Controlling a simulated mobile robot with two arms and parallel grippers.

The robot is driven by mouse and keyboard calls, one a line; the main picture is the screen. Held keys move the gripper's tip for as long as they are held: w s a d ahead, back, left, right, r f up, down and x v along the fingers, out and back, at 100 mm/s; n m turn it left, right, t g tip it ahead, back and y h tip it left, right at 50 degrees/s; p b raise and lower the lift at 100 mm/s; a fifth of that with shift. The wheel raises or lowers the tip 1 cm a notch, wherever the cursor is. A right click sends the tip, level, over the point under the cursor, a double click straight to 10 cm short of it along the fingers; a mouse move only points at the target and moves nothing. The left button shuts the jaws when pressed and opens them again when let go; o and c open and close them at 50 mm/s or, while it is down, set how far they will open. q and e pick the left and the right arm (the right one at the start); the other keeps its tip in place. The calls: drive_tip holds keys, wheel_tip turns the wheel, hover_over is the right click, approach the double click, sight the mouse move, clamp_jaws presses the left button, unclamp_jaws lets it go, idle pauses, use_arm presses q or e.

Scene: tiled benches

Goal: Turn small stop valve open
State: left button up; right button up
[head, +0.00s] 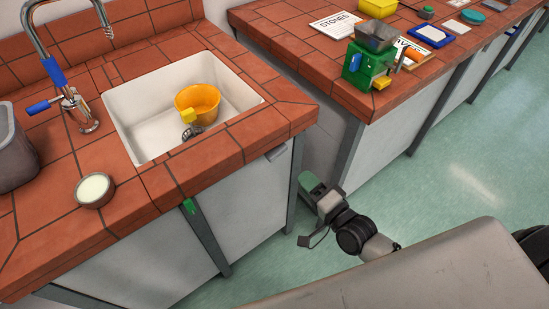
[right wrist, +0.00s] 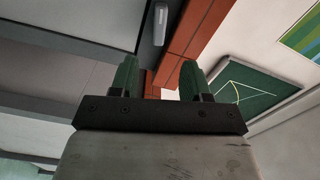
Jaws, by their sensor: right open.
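I cannot tell for sure which thing is the small stop valve. A small green piece (head: 189,206) sits at the front edge of the sink bench, above a grey leg; it may be the valve's handle. A chrome tap (head: 76,103) with blue grips stands behind the sink. My right gripper (head: 311,187) is right of the sink bench's front corner, low in the gap between the benches, apart from the green piece. In the right wrist view its green fingers (right wrist: 158,80) are spread and empty. My left gripper is not in view.
The white sink (head: 130,128) holds an orange pot (head: 198,103). A small bowl (head: 94,190) stands near the bench's front edge. The right bench (head: 290,30) carries a green machine (head: 366,66) and signs. Green floor (head: 450,150) is free between and before the benches.

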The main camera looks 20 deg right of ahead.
sight(279, 155)
drive_tip(key=x, duration=1)
clamp_jaws()
